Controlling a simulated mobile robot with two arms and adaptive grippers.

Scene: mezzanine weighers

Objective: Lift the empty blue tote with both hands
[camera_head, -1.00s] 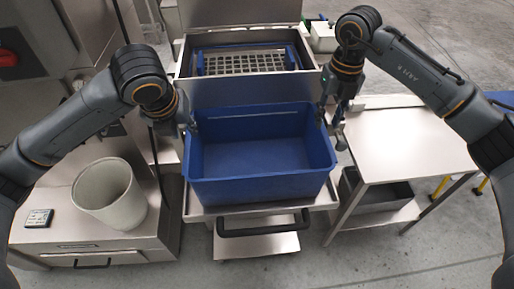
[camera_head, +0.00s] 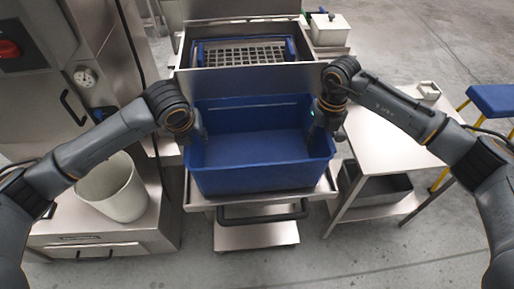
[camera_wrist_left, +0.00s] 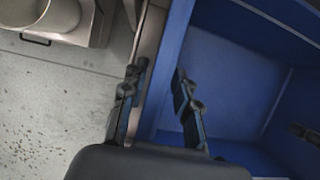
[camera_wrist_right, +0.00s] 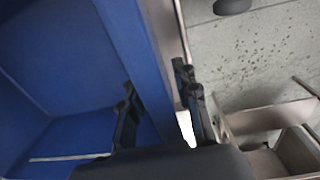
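The empty blue tote (camera_head: 255,180) stands upright on a metal cart (camera_head: 325,190) in the middle of the head view. My left gripper (camera_wrist_left: 160,105) is open, with one finger outside and one inside the tote's left wall (camera_wrist_left: 166,60). My right gripper (camera_wrist_right: 158,108) is open around the opposite wall (camera_wrist_right: 140,55) in the same way. In both wrist views the fingers look apart from the wall. In the head view the left fingertips are largely hidden behind my left wrist and the tote.
A metal weigher with a grated blue basket (camera_head: 245,52) stands behind the tote. A white bucket (camera_head: 122,190) is at the left. A steel table (camera_head: 395,145) with a grey bin (camera_head: 380,190) below is at the right. Floor is clear in front.

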